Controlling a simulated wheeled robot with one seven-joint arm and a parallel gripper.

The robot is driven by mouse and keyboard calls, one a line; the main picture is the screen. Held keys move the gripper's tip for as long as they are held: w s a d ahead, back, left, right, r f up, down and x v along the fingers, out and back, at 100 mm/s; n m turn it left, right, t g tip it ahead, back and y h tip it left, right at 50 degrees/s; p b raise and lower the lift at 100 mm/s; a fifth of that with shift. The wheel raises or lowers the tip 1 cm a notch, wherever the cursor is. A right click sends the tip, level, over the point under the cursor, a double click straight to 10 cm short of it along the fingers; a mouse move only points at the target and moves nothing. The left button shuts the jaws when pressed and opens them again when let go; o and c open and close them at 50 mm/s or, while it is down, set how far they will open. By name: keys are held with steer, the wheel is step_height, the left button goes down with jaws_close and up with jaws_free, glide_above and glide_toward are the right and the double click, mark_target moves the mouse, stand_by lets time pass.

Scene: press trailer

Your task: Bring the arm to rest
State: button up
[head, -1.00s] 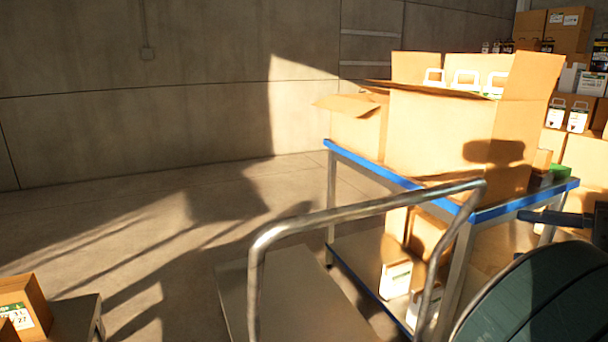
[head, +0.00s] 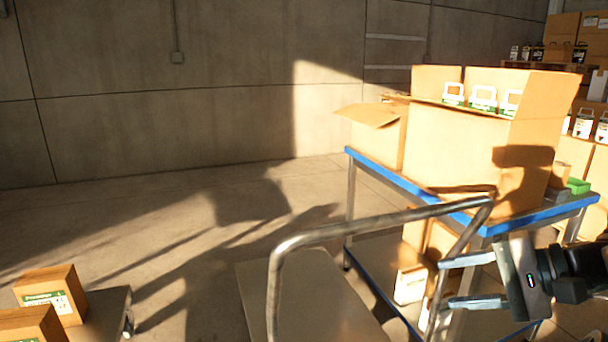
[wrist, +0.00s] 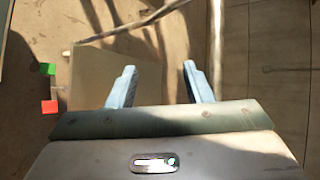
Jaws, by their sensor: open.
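My gripper (head: 448,282) is at the lower right of the head view, its two fingers apart and pointing left. Nothing is between the fingers. It appears in front of the blue-edged table and near the metal handle rail (head: 380,221); I cannot tell the exact gap between them. The wrist view shows the same open fingers (wrist: 155,85) above the floor and the flat cart deck (wrist: 88,75).
A blue-edged table (head: 400,182) carries a large open carton (head: 455,150) with white-handled packs. A cart deck (head: 300,305) lies below the handle. A low platform (head: 105,312) with boxes stands lower left. The floor (head: 190,225) at left is clear.

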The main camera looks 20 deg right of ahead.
steer(key=w+a+f+n+g+h+p, duration=0.1)
steer(key=a+n+g+h+p, duration=0.2)
steer(key=a+n+p, duration=0.3)
steer(key=w+a+f+n+g+h+p, duration=0.1)
steer(key=a+n+g+h+p, duration=0.2)
steer(key=a, duration=1.1)
steer(key=n+h+p, duration=0.2)
steer(key=p, duration=0.1)
steer(key=shift+f+n+h+p, duration=0.3)
steer(key=shift+n+h, duration=0.1)
